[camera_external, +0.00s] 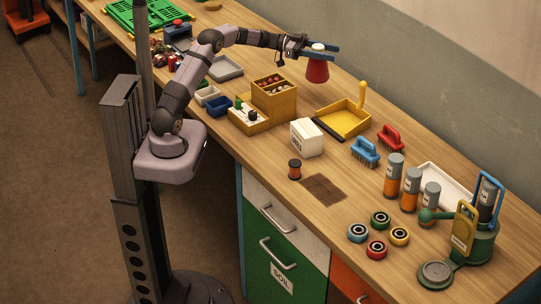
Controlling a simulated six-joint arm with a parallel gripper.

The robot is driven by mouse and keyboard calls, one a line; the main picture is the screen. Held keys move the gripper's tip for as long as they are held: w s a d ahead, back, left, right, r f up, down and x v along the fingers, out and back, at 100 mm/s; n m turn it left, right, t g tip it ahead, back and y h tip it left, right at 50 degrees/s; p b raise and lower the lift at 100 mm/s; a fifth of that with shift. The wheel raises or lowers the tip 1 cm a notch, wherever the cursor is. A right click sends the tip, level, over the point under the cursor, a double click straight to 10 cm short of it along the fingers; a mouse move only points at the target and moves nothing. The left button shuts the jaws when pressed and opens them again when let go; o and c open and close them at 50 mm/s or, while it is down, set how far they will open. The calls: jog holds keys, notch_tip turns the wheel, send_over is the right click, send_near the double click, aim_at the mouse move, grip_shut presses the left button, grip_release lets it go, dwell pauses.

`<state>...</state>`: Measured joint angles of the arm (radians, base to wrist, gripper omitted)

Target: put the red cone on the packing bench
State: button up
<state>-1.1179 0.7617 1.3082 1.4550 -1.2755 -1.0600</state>
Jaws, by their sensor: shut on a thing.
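The red cone (317,70) is in my gripper (320,51), with a pale top between the two fingers. My gripper is shut on it near its upper end. The cone hangs roughly upright over the back part of the wooden packing bench (400,108). Whether its underside touches the bench is hard to tell from this view. The fingers hide part of the cone's top.
A yellow dustpan (344,118) lies to the lower right of the cone. A yellow box organizer (273,98) stands to its lower left. Brushes, cylinders and tape rolls fill the bench's right end. Bare wood shows around the cone.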

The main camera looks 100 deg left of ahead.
aim_at(322, 72)
jog(key=shift+s+a+n+y, duration=0.3)
jog(key=shift+s+a+y, duration=0.1)
jog(key=shift+s+a, duration=0.9)
jog(key=shift+w+f+p, duration=0.1)
jog(key=shift+f+p, duration=0.4)
jog(key=shift+f, duration=4.45)
jog(key=shift+f, duration=0.15)
jog(key=o, duration=1.5)
